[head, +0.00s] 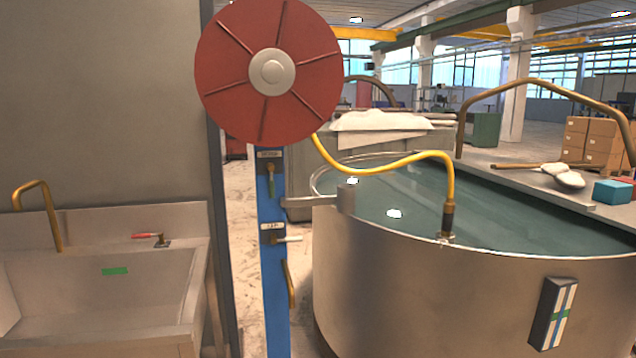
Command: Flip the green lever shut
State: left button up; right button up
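The green lever (271,180) is on the upper part of a narrow blue post (274,320), just under a small dark label plate (269,155). Its handle hangs straight down along the post. The label text is too small to read surely. Neither of my grippers is in view.
A large red hose reel (268,72) sits atop the post. Its yellow hose (385,168) runs right to a round metal tank (420,290) of water. A sink (100,310) with a red-handled tap (147,236) stands left.

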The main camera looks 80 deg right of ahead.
aim_at(270, 166)
jog(key=z, duration=2.35)
jog(key=i+z, duration=0.2)
jog(key=k, duration=0.1)
